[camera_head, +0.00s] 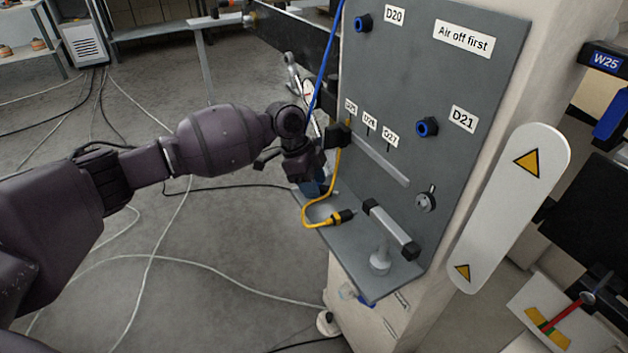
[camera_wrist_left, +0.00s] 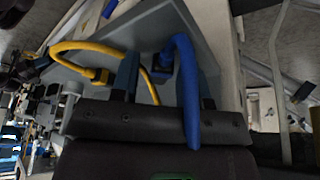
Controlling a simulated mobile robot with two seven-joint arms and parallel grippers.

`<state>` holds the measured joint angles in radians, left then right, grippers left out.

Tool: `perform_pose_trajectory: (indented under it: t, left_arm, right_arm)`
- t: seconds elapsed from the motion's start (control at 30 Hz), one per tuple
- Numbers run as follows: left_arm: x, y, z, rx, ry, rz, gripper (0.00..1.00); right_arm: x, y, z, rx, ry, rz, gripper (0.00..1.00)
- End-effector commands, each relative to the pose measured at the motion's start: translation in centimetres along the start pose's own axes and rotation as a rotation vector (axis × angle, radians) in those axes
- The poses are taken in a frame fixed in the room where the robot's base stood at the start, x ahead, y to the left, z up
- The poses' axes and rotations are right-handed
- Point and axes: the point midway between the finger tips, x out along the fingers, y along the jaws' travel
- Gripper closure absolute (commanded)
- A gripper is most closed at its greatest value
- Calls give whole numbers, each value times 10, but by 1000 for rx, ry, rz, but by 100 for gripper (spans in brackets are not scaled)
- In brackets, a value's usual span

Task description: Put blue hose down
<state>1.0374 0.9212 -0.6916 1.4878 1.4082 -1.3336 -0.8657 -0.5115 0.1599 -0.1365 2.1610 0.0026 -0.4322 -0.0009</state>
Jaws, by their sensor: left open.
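The blue hose (camera_head: 326,55) runs down from the top of the grey panel to behind my left wrist in the head view. In the left wrist view the blue hose (camera_wrist_left: 187,85) arches over my gripper, and its dark blue end (camera_wrist_left: 161,66) lies between the two fingers. My left gripper (camera_head: 314,184) is open at the left end of the panel's small shelf (camera_head: 352,250); its spread fingers also show in the left wrist view (camera_wrist_left: 166,80). Whether the hose end rests on the shelf is hidden. My right gripper is not in view.
A yellow hose (camera_head: 306,213) with a black-and-yellow plug (camera_head: 342,217) loops over the shelf close to my gripper. A grey handle bar (camera_head: 391,229) stands on the shelf's right part. Blue ports sit on the panel (camera_head: 455,95). Thin cables cross the floor at left.

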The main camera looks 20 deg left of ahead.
Motion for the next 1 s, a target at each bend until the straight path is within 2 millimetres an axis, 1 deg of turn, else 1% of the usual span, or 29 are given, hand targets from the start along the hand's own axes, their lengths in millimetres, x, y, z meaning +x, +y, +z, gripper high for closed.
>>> perform_pose_trajectory:
  t: [0.07, 0.2, 0.3, 0.4, 0.5, 0.6, 0.7, 1.0]
  left_arm:
    - [-10, 2, 2, 0, -3, 4, 54]
    - [-45, 0, 0, 2, -1, -7, 54]
    - [-66, 0, -1, 5, -1, -11, 54]
    - [-86, 0, -1, 4, 0, -13, 54]
    - [-101, 0, -1, 5, -1, -13, 54]
    - [-112, 0, -1, 4, 0, -13, 54]
    - [-118, 0, -1, 4, 0, -12, 54]
    - [-121, 0, 0, 3, 0, -11, 54]
  right_arm:
    - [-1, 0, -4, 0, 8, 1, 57]
    - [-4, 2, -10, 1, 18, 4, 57]
    - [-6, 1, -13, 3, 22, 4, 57]
    - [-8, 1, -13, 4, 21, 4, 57]
    - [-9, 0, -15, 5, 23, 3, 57]
    - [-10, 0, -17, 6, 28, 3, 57]
    - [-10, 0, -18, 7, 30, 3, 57]
    - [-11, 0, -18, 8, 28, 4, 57]
